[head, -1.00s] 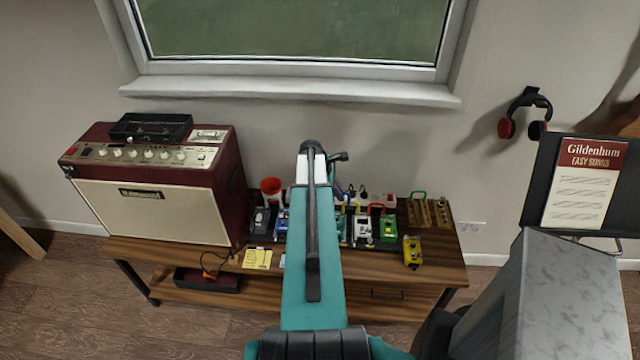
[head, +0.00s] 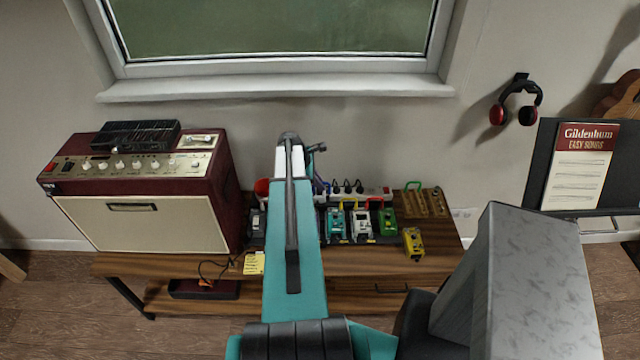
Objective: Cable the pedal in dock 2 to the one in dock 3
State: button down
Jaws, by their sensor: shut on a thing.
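A row of pedals stands on a dark board on the wooden bench. I see a dark grey pedal (head: 258,222) at its left end, then a teal pedal (head: 336,225), a white pedal (head: 361,226) and a green pedal (head: 387,221) to the right. A yellow cable (head: 348,202) arches behind the teal and white pedals, and a red cable (head: 374,201) behind the white and green ones. My teal arm crosses the row and hides the pedals between the grey and teal ones. My gripper is hidden behind the arm. Dock numbers are not readable.
A wooden rack (head: 438,203) with a green cable (head: 414,187) stands at the back right. A yellow pedal (head: 412,243) sits by the bench's right front. An amplifier (head: 140,215) fills the left. A power strip (head: 375,193) lies behind the pedals. A note (head: 254,263) marks the front edge.

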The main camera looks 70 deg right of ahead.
jog(key=shift+f, duration=0.1)
notch_tip(320, 180, down, 6)
jog(key=b, duration=0.3)
jog(key=shift+f, duration=0.15)
dwell(0.6)
jog(key=shift+s+a, duration=0.1)
jog(key=shift+s, duration=0.1)
dwell(0.9)
jog(key=shift+f+b, duration=0.7)
jog(key=shift+f, duration=0.35)
dwell(1.7)
jog(key=c, duration=1.8)
grip_release()
jog(key=shift+o, duration=0.4)
